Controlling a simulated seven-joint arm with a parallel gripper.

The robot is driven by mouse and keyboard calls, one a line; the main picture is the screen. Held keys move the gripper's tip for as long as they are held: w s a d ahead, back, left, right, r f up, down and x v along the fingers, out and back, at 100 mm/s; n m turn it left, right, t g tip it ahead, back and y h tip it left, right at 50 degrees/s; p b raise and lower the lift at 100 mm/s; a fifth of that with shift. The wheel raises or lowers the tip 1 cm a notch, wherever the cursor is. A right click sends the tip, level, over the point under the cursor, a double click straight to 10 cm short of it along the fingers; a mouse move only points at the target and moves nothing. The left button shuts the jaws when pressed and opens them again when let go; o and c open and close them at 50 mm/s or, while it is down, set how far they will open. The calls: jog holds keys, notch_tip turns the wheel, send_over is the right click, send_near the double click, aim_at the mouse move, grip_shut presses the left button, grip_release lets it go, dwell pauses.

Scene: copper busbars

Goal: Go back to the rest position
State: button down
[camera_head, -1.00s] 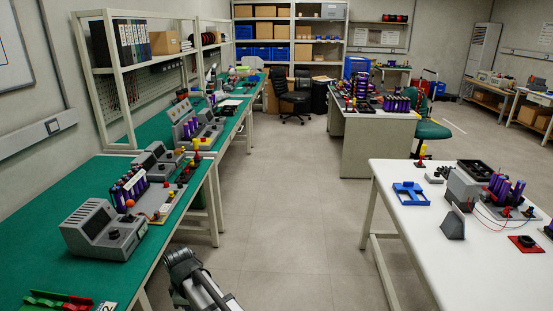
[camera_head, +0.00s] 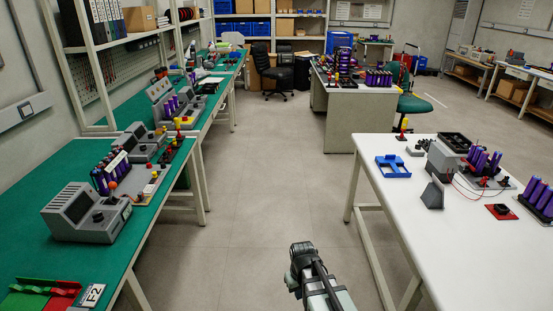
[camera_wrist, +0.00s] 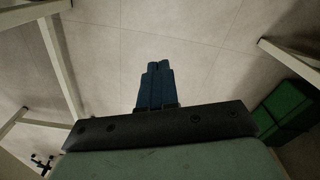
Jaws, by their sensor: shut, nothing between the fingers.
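My gripper's fingers (camera_wrist: 158,85) show in the wrist view, shut together with nothing between them. They point out over bare floor, apart from any table. In the head view part of my arm shows at the bottom, in the aisle between the green-topped bench on the left and the white table on the right. The fingers cannot be made out in the head view.
The green bench (camera_head: 95,262) holds grey instrument boxes (camera_head: 88,213) and purple cells. The white table (camera_head: 405,218) carries a blue frame (camera_head: 393,166) and more purple cells (camera_head: 483,162). The floor (camera_head: 270,195) between them is clear. A black chair (camera_head: 275,70) stands farther back.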

jog(key=s+d+f+m, duration=0.3)
jog(key=s+d+m, duration=0.1)
jog(key=d, duration=0.6)
jog(key=s+f+g, duration=0.3)
jog(key=s+f, duration=0.7)
jog(key=s, duration=0.4)
jog(key=s+f+g, duration=0.3)
jog(key=s+f, duration=0.6)
jog(key=s, duration=0.6)
jog(key=shift+s+a+f+g, duration=0.15)
jog(key=shift+a+f+g, duration=0.15)
jog(key=shift+f+g, duration=0.1)
jog(key=shift+r, duration=0.1)
